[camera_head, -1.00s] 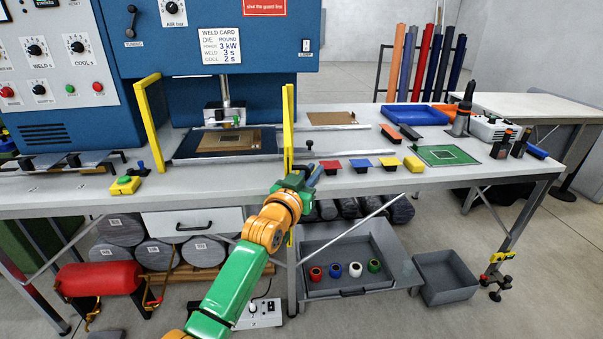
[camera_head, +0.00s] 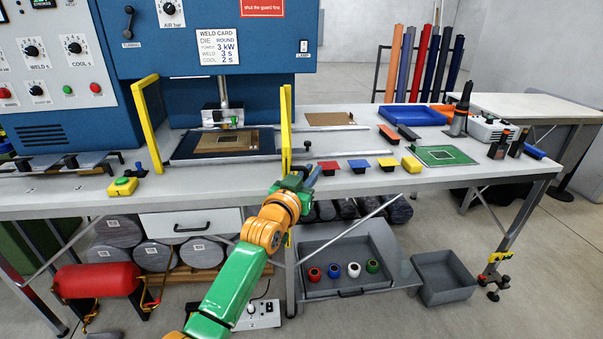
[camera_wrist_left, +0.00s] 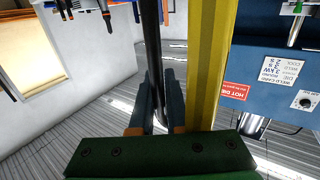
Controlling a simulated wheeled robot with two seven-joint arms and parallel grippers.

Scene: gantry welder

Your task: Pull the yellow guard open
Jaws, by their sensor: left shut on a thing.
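The yellow guard has a bent left bar (camera_head: 147,115) and an upright right post (camera_head: 286,130) at the front of the blue welder. It also shows in the left wrist view (camera_wrist_left: 208,60) as a tall yellow post beside my fingers. My left gripper (camera_head: 311,176) is at the table's front edge, just right of the post's foot. In the left wrist view my left gripper (camera_wrist_left: 155,98) is shut on a dark upright bar (camera_wrist_left: 152,45), the guard's handle, which runs alongside the yellow post. In the head view the grip is partly hidden by the gripper. My right gripper is not in view.
A brown board (camera_head: 222,140) lies under the welding head between the guard bars. A grey tray (camera_head: 345,287) is below.

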